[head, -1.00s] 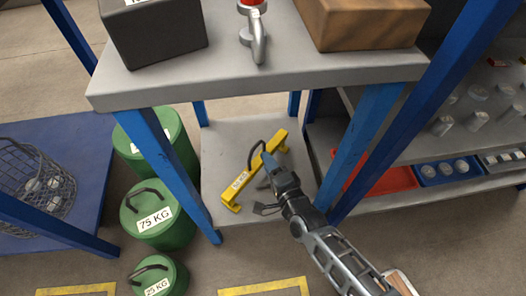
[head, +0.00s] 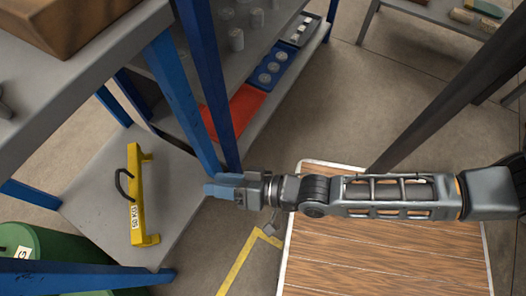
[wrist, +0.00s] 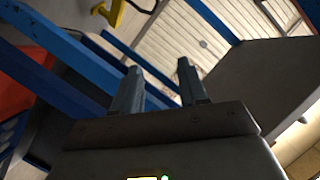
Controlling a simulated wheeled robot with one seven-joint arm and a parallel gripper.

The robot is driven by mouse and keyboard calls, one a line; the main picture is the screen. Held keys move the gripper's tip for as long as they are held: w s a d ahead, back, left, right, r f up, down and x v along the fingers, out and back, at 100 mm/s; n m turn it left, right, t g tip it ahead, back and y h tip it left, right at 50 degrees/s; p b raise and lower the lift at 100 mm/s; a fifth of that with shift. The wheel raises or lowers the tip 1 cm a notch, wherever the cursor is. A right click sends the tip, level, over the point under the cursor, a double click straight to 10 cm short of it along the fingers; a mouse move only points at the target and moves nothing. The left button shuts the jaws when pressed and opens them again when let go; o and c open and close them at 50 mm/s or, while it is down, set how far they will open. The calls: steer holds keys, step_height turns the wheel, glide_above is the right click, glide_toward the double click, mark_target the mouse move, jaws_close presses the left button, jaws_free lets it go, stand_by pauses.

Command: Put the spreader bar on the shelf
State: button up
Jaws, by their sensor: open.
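The yellow spreader bar (head: 137,200) lies on the grey lower shelf (head: 183,190) of the blue-legged table, with its dark handle to the left. A yellow end of it also shows at the top of the wrist view (wrist: 117,12). My gripper (head: 207,189) is to the right of the bar, beyond the shelf's right edge and near a blue leg. In the wrist view its two fingers (wrist: 155,85) are apart with nothing between them. The gripper is clear of the bar.
Blue posts (head: 207,85) stand close beside my gripper. A rack with a red tray (head: 236,110) and a blue tray (head: 272,68) is behind. Green weights (head: 40,245) stand at lower left. A wooden-topped surface (head: 385,255) lies below my arm. Open floor (head: 330,110) is at the upper right.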

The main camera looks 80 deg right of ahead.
steer(key=s+r+n, duration=0.8)
steer(key=s+r, duration=0.5)
steer(key=r, duration=0.5)
steer(key=shift+s+r+n+g, duration=0.2)
steer(key=shift+s+n+g, duration=0.1)
steer(key=shift+g, duration=0.1)
steer(key=shift+r, duration=0.1)
step_height(320, 180, up, 20)
steer(key=p, duration=1.9)
steer(key=shift+f+p, duration=0.2)
steer(key=shift+p, duration=0.2)
